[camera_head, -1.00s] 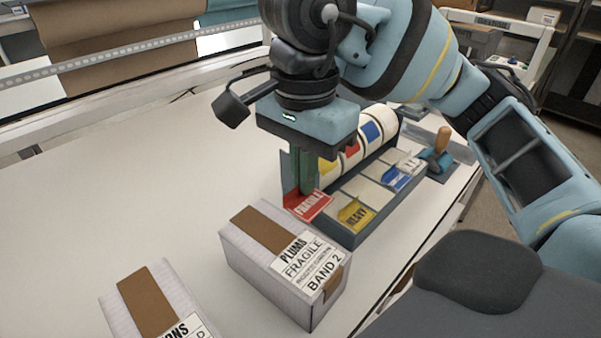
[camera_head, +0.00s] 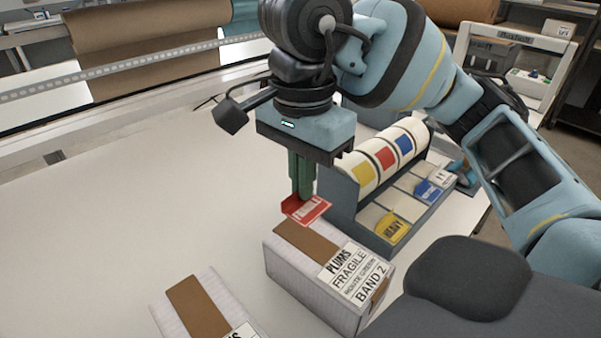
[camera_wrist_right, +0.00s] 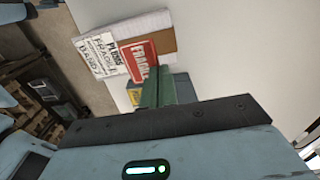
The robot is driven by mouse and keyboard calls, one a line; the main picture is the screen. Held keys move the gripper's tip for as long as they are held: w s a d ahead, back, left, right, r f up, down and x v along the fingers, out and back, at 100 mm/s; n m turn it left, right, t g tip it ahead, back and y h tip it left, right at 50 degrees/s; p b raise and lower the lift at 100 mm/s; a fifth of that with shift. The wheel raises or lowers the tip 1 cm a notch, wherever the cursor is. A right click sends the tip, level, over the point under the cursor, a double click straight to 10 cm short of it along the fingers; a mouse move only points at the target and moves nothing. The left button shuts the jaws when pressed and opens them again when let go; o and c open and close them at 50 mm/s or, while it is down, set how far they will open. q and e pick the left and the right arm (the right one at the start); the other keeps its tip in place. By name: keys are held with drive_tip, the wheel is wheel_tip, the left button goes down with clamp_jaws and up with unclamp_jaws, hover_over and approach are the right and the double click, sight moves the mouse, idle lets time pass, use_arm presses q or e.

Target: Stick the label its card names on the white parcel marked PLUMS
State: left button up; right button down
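The white parcel marked PLUMS (camera_head: 315,290) stands on the table with brown tape on top. Its card (camera_head: 357,274) reads PLUMS, FRAGILE, BAND 2. My right gripper (camera_head: 301,196) is shut on a red FRAGILE label (camera_head: 308,211) and holds it just behind the parcel's far edge in the head view. In the right wrist view the red label (camera_wrist_right: 138,62) overlaps the parcel (camera_wrist_right: 155,22) beside its card (camera_wrist_right: 103,55); I cannot tell whether they touch. My left gripper is not in view.
The label dispenser (camera_head: 341,205) stands right of the gripper, with a yellow HEAVY label (camera_head: 392,228) and a blue label (camera_head: 427,190) in front of its rolls. Another parcel (camera_head: 215,310) stands at the front left. The table's left side is clear.

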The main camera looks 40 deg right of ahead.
sight(303, 206)
drive_tip(key=shift+f+b, duration=1.05)
drive_tip(key=shift+f, duration=0.55)
drive_tip(key=shift+f+b, duration=0.75)
drive_tip(key=shift+f, duration=0.35)
drive_tip(key=shift+f+b, duration=0.3)
drive_tip(key=shift+f, duration=0.15)
drive_tip(key=c, duration=1.6)
unclamp_jaws()
